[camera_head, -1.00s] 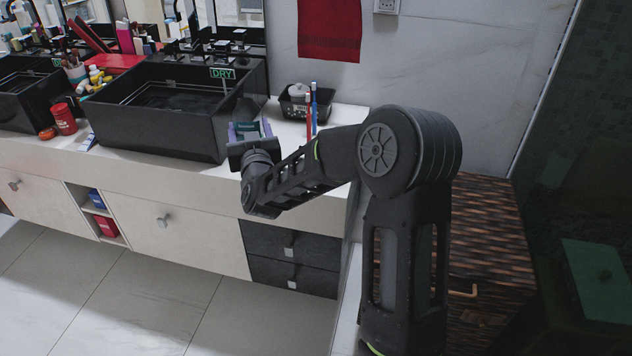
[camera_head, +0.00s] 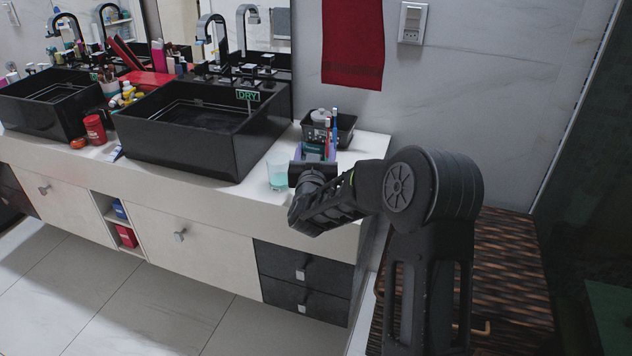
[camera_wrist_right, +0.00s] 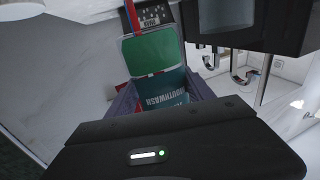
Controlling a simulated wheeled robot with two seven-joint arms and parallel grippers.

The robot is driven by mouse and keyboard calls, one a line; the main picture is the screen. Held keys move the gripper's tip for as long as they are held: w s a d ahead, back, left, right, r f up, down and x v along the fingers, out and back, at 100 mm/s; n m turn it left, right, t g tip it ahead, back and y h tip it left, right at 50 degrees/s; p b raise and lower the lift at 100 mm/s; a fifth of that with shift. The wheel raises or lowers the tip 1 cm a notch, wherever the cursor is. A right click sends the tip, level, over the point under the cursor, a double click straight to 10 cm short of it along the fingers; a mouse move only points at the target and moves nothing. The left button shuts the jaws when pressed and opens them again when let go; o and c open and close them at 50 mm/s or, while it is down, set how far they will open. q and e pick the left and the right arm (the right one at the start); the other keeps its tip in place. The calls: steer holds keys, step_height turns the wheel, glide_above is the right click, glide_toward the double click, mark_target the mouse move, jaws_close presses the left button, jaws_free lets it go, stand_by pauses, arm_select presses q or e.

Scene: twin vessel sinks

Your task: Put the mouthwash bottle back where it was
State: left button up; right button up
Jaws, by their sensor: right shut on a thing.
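My right gripper (camera_head: 313,158) is shut on the mouthwash bottle (camera_head: 313,150), near the right end of the counter. Only a small teal part of the bottle shows in the head view, behind the gripper. In the right wrist view, the mouthwash bottle (camera_wrist_right: 155,52) has a green cap and a teal label reading "MOUTHWASH", between the purple-grey fingers of the right gripper (camera_wrist_right: 165,95). I cannot tell whether its base touches the counter. My left gripper is not in view.
A clear glass with blue-green liquid (camera_head: 277,176) stands left of my right gripper. A black basket (camera_head: 345,127) and red and blue toothbrushes (camera_head: 334,128) are just behind the bottle. A black sink (camera_head: 190,150) is to the left. A woven hamper (camera_head: 510,270) stands at right.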

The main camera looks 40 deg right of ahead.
steer(key=shift+f, duration=1.65)
steer(key=shift+f, duration=1.9)
steer(key=o, duration=1.1)
steer(key=shift+f+b, duration=0.2)
steer(key=shift+b, duration=0.2)
steer(key=o, duration=0.5)
steer(key=shift+r, duration=0.1)
steer(key=shift+r, duration=0.1)
